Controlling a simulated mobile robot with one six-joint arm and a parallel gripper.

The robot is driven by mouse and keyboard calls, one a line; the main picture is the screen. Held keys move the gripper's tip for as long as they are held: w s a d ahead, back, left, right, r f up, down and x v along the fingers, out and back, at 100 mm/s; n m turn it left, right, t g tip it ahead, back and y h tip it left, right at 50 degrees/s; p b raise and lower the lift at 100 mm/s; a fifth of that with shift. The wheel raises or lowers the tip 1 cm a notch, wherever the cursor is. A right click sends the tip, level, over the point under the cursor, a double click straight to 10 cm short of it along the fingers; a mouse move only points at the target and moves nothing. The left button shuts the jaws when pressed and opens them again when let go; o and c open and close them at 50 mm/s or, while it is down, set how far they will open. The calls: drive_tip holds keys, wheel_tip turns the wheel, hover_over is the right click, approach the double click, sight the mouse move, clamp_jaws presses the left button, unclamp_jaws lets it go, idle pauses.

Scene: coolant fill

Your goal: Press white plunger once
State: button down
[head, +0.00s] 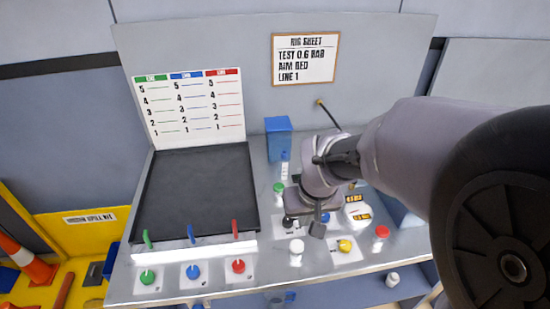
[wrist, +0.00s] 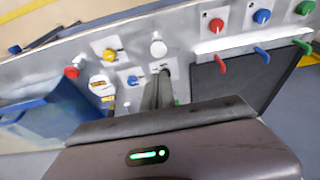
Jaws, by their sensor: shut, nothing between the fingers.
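The white plunger (head: 297,248) stands upright near the front of the grey bench panel in the head view, left of the yellow knob. In the wrist view the white plunger (wrist: 158,47) shows just beyond my fingertips, with a clear gap in the picture. My gripper (head: 318,228) points down over the panel, a little right of and behind the white plunger. In the wrist view my gripper (wrist: 160,76) is shut and empty, its fingertips close to a black knob. Whether it touches that knob cannot be told.
Near my gripper are a black knob (head: 287,222), a blue knob (head: 325,217), a yellow knob (head: 345,246) and a red-capped post (head: 381,232). A green-capped post (head: 279,188) and a blue box (head: 278,140) stand behind. A black tray panel (head: 195,190) lies left.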

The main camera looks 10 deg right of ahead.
sight(297, 248)
drive_tip(key=b+x, duration=0.1)
drive_tip(key=x, duration=0.3)
drive_tip(key=b+x, duration=0.2)
drive_tip(key=x, duration=0.3)
drive_tip(key=s+b+x, duration=0.1)
drive_tip(key=b+x, duration=0.1)
drive_tip(key=x, duration=0.2)
drive_tip(key=shift+f, duration=0.65)
wheel_tip(297, 248, down, 3)
drive_tip(key=b, duration=0.3)
drive_tip(key=shift+s+r, duration=0.15)
drive_tip(key=r+p, duration=0.3)
drive_tip(key=shift+w+r, duration=0.3)
drive_tip(key=shift+w, duration=0.05)
drive_tip(key=p+v, duration=0.4)
drive_tip(key=v, duration=0.6)
drive_tip(key=shift+r, duration=0.35)
drive_tip(key=shift+s, duration=0.1)
